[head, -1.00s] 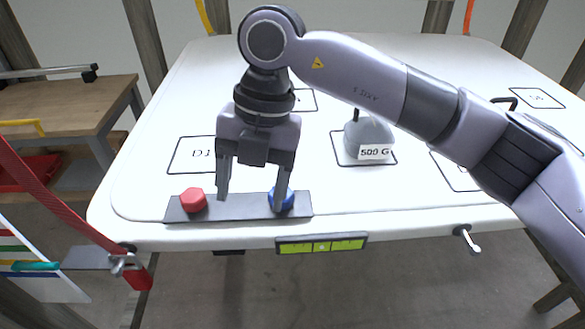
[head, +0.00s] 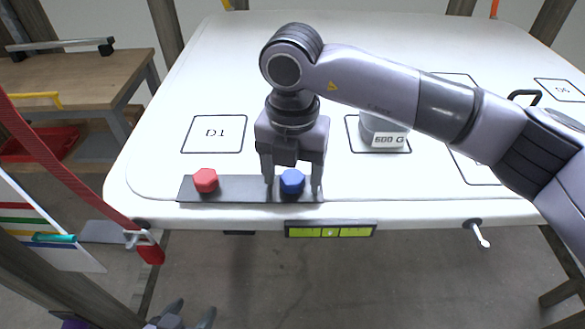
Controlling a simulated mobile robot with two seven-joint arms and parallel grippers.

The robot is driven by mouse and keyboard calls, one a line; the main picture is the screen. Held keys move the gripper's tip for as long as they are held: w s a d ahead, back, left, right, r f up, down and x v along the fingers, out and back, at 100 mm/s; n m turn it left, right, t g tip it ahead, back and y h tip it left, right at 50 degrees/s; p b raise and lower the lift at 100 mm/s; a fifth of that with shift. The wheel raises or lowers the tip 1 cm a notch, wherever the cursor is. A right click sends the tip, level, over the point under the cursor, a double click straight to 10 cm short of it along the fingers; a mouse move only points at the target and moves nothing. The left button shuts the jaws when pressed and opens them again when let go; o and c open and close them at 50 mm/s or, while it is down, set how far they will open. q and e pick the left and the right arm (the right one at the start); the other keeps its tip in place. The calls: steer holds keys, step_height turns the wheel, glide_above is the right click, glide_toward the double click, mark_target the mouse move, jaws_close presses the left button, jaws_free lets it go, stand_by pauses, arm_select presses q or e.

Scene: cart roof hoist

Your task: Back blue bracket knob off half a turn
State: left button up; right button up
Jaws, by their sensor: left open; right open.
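The blue knob (head: 292,181) sits at the right end of a dark bracket plate (head: 246,188) on the white table's front edge. My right gripper (head: 293,187) points down over it and is open, with one finger on either side of the knob. I cannot tell whether the fingers touch it. A red knob (head: 205,180) sits at the left end of the same plate, clear of the gripper. My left gripper (head: 190,312) shows only partly at the bottom edge, open and empty, well below the table edge.
A grey weight (head: 380,128) with a white label stands behind my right gripper. A level with green windows (head: 330,230) and a clamp handle (head: 477,234) are on the table's front edge. A red strap (head: 65,165) runs down at the left. The table's back middle is clear.

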steer(key=c, duration=1.1)
